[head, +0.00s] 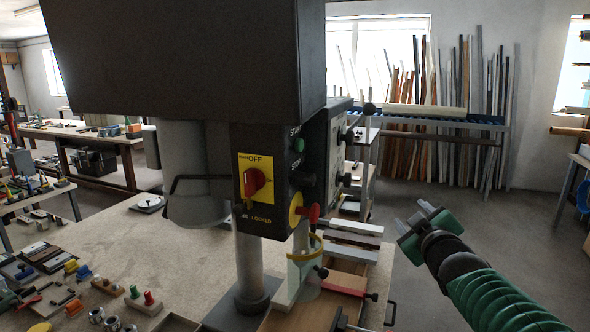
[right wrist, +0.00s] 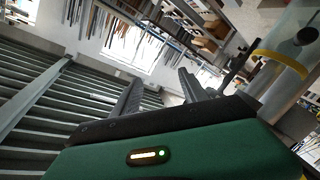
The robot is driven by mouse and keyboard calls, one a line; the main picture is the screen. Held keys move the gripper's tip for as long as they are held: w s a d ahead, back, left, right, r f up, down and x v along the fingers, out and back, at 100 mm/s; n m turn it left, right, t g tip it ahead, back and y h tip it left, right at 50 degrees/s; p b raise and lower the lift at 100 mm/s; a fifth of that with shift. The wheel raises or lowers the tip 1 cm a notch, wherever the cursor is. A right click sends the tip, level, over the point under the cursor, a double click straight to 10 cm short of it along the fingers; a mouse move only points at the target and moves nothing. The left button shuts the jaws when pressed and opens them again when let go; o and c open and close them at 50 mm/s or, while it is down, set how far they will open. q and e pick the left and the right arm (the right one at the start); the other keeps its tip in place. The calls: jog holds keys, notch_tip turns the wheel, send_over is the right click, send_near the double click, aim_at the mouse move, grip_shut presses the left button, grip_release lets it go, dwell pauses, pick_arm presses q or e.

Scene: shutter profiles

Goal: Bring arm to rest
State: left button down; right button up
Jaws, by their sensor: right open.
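My right gripper (head: 419,216) is at the right of the head view, on a green ribbed arm that comes in from the lower right. Its two fingers are apart with nothing between them. It is in free air to the right of the drill press and the workbench, touching neither. In the right wrist view its two dark fingers (right wrist: 158,92) stand apart and empty above the green gripper body. My left gripper is not in the head view.
A large dark machine (head: 185,60) with a yellow switch plate (head: 256,180) stands on the workbench (head: 120,240). Small tools and parts lie at the bench's lower left. Profiles (head: 357,228) lie at its right edge. A rack of upright profiles (head: 430,150) stands against the back wall. Floor behind my gripper is clear.

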jog(key=s+a+f+m+g, duration=0.1)
jog(key=s+f+g, duration=0.15)
jog(key=f, duration=0.55)
jog(key=s+a+f+m+g, duration=0.1)
jog(key=s+f+m+g, duration=0.15)
jog(key=f, duration=0.45)
jog(key=s+a+f+m+g, duration=0.1)
jog(key=s+f+g, duration=0.2)
jog(key=s+f, duration=0.5)
jog(key=s+a+f+m+g+y, duration=0.1)
jog(key=s+a+f+m+g, duration=0.1)
jog(key=s+f, duration=0.6)
jog(key=s+a+f+m+g, duration=0.1)
jog(key=s+f+g, duration=0.3)
jog(key=s+f, duration=0.4)
jog(key=s, duration=0.4)
jog(key=shift+a+f, duration=0.25)
jog(key=shift+r, duration=0.1)
